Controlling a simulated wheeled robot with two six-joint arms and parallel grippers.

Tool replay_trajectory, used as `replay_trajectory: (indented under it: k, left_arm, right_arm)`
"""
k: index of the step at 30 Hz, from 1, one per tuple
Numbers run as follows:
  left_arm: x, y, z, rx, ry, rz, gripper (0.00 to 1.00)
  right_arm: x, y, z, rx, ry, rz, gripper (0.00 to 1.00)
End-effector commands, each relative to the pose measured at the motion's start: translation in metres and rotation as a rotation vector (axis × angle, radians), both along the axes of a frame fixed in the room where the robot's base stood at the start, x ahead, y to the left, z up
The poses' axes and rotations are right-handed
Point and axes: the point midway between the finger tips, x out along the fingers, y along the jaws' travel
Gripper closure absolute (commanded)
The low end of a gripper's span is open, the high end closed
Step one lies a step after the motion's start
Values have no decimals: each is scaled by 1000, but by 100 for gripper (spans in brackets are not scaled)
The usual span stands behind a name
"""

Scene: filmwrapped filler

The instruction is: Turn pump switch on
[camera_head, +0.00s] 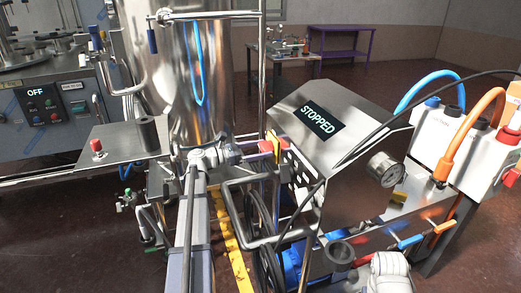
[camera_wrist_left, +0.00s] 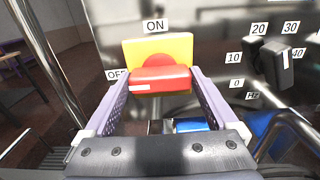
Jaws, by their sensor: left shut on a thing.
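The pump switch is a red knob (camera_wrist_left: 160,79) on a yellow plate (camera_wrist_left: 178,48), seen close up in the left wrist view. An ON label (camera_wrist_left: 155,26) sits above it and an OFF label (camera_wrist_left: 117,75) to its left. The knob's bar lies level, with a white mark at its left end. My left gripper (camera_wrist_left: 157,88) has its purple fingers on both sides of the knob's bar and is shut on it. In the head view my left gripper (camera_head: 266,147) meets the switch panel's side. The panel display (camera_head: 318,121) reads STOPPED.
A dial with number labels (camera_wrist_left: 275,62) is right of the switch. A tall steel tank (camera_head: 190,85) stands left of the panel. Pipes and a blue motor (camera_head: 292,262) are below. A white unit with hoses (camera_head: 455,145) stands at right.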

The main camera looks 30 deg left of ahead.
Motion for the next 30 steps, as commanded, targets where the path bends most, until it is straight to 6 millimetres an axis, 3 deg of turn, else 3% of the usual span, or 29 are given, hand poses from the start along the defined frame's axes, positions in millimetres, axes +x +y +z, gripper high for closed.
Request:
replay_trajectory:
  k: [11, 30]
  left_arm:
    - [0, 0, 0, 148, -127, 0, 63]
    - [-1, -1, -1, 609, -520, 0, 63]
  right_arm:
    - [0, 0, 0, 0, 0, 0, 40]
    - [0, 0, -1, 0, 0, 0, 40]
